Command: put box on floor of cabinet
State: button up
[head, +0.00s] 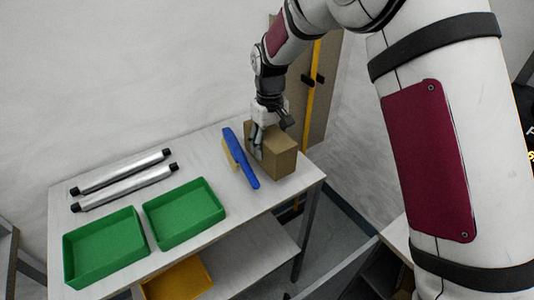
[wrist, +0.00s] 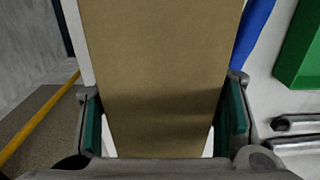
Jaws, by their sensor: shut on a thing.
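A brown cardboard box (head: 278,158) stands at the right end of the white table in the head view. My gripper (head: 270,138) is over it from above, with its fingers on two sides of the box. In the wrist view the box (wrist: 160,75) fills the middle between the two green-padded fingers of my gripper (wrist: 163,120), which are shut on it. I cannot tell whether the box touches the table. A brown panel with a yellow strip (head: 318,90) stands behind the table; I cannot tell if it belongs to the cabinet.
A blue-handled brush (head: 240,158) lies just left of the box. Two green trays (head: 105,245) and two silver tubes (head: 122,178) are farther left on the table (head: 240,212). A yellow tray (head: 180,280) sits on the lower shelf. Grey floor shows at right.

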jog(key=shift+f, duration=1.95)
jog(key=o, duration=1.5)
jog(key=shift+f, duration=0.2)
jog(key=shift+r, duration=0.1)
notch_tip(320, 180, up, 12)
jog(key=shift+r+b, duration=0.1)
jog(key=shift+b, duration=0.35)
jog(key=shift+d, duration=0.1)
